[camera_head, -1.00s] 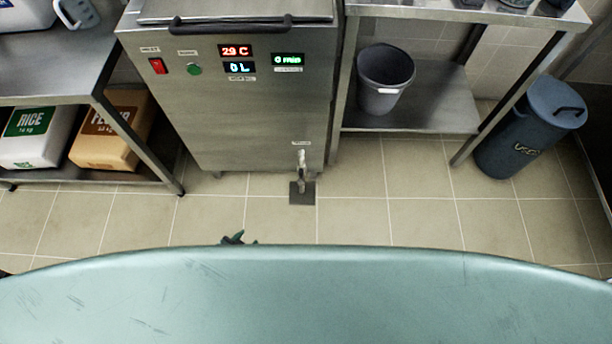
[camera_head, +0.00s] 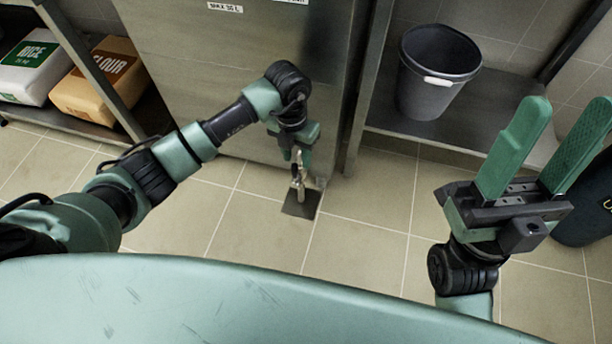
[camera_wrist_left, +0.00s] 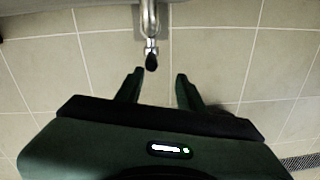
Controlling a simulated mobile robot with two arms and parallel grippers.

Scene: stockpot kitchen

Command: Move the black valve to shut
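The black valve (camera_wrist_left: 152,62) is a small dark handle on a metal drain pipe (camera_wrist_left: 150,28) in the left wrist view. In the head view the metal spout (camera_head: 299,182) shows low on the cooker's front, and the black handle cannot be made out there. My left gripper (camera_head: 297,152) is at the spout, covering part of it. In the left wrist view the left gripper (camera_wrist_left: 157,76) has its fingers apart, with the black handle just ahead of the gap and apparently not touched. My right gripper (camera_head: 567,108) is open and empty at the right, fingers pointing up.
The steel cooker (camera_head: 225,75) stands behind the spout, with a dark floor drain (camera_head: 301,206) below. A grey bucket (camera_head: 435,80) sits on the right shelf. Flour (camera_head: 95,90) and rice (camera_head: 38,65) bags lie on the left shelf. The tiled floor between is clear.

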